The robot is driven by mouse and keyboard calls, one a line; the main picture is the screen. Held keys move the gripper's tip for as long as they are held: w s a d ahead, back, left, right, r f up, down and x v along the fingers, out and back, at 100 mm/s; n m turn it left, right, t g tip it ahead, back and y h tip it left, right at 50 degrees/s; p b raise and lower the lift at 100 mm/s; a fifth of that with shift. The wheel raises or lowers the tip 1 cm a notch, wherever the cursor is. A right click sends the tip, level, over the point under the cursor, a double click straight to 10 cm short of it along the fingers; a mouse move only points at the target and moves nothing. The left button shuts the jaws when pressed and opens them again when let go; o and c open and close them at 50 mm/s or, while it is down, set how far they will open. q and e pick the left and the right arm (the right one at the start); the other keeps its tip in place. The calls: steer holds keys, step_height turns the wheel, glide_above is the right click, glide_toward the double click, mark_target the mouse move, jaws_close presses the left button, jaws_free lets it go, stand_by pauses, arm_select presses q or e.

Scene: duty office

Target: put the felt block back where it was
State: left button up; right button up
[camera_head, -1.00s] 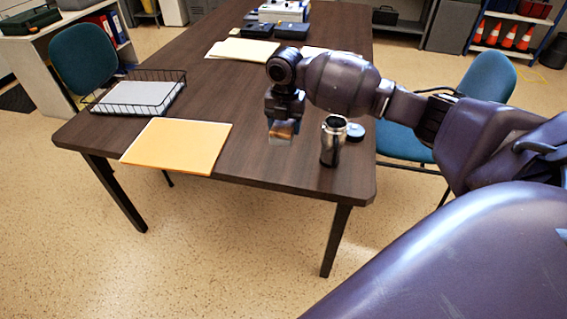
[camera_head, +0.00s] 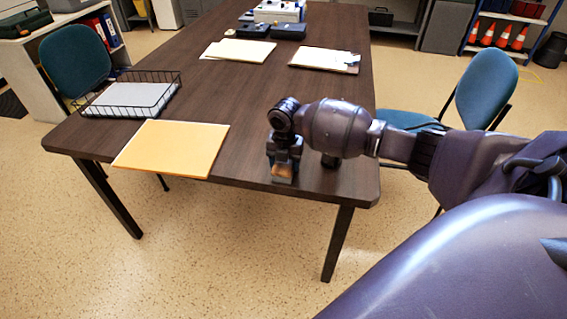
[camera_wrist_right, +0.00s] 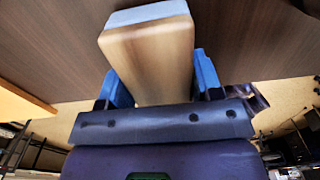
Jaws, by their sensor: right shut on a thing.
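The felt block (camera_wrist_right: 150,60) fills the upper middle of the right wrist view. It has a tan, wood-like body and a pale grey layer at its far end. My right gripper (camera_wrist_right: 152,88) is shut on it, with a blue finger on each side. In the head view the right gripper (camera_head: 284,163) is over the near edge of the dark table (camera_head: 250,105), and a small brown part of the block (camera_head: 282,174) shows between the fingers. I cannot tell whether the block touches the table. My left gripper is not in view.
A yellow-orange folder (camera_head: 172,148) lies left of the gripper. A wire tray (camera_head: 130,95) with paper stands at the table's left edge. A clipboard (camera_head: 324,60) and cream folders (camera_head: 238,50) lie farther back. My arm mostly hides the steel cup. The table's middle is clear.

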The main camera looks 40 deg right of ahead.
steer(key=shift+f, duration=0.1)
steer(key=shift+f, duration=0.1)
steer(key=o, duration=0.9)
steer(key=shift+r, duration=0.55)
step_height(320, 180, up, 11)
steer(key=p, duration=0.2)
steer(key=shift+r, duration=0.15)
